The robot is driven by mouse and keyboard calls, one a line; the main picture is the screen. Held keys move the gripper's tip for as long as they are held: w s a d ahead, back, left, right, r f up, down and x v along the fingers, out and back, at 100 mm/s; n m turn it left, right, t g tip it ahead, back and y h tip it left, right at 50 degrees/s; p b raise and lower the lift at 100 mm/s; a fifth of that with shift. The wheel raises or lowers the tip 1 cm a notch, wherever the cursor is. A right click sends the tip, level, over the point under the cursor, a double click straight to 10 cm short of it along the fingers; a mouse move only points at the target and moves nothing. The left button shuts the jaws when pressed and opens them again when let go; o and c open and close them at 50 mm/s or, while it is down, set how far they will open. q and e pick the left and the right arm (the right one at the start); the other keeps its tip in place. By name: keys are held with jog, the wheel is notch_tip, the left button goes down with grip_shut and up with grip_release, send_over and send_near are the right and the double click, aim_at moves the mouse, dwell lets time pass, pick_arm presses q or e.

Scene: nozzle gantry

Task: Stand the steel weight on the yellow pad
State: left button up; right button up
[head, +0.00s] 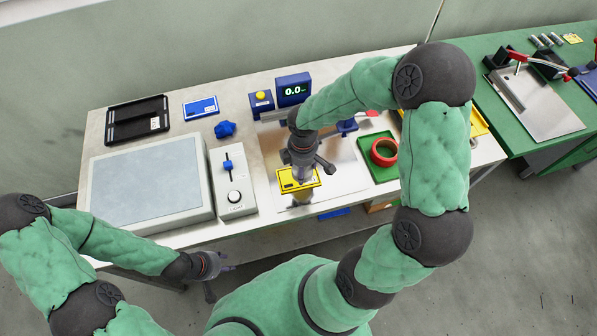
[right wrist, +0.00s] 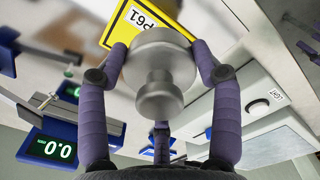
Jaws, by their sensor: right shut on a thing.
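The steel weight (right wrist: 160,60), a shiny cylinder with a round knob, is between the fingers of my right gripper (right wrist: 160,78) in the right wrist view. The gripper is shut on it. In the head view my right gripper (head: 304,168) points down over the yellow pad (head: 297,182) and mostly hides the weight. My left gripper (head: 222,278) is open and empty in front of the bench.
A display (head: 293,90) reading 0.0 stands behind the pad. A light box (head: 150,180) and a control box with a slider (head: 232,183) are to the left. A red ring (head: 384,152) lies on a green tray to the right.

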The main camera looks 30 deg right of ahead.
jog(key=shift+w+f, duration=1.1)
jog(key=shift+f, duration=0.1)
jog(key=shift+w+f+b, duration=0.1)
jog(key=shift+f+b, duration=0.45)
jog(key=shift+f, duration=1)
jog(key=shift+f, duration=0.15)
jog(key=o, duration=1.7)
notch_tip(320, 180, up, 12)
jog(key=p, duration=0.2)
jog(key=shift+p, duration=0.3)
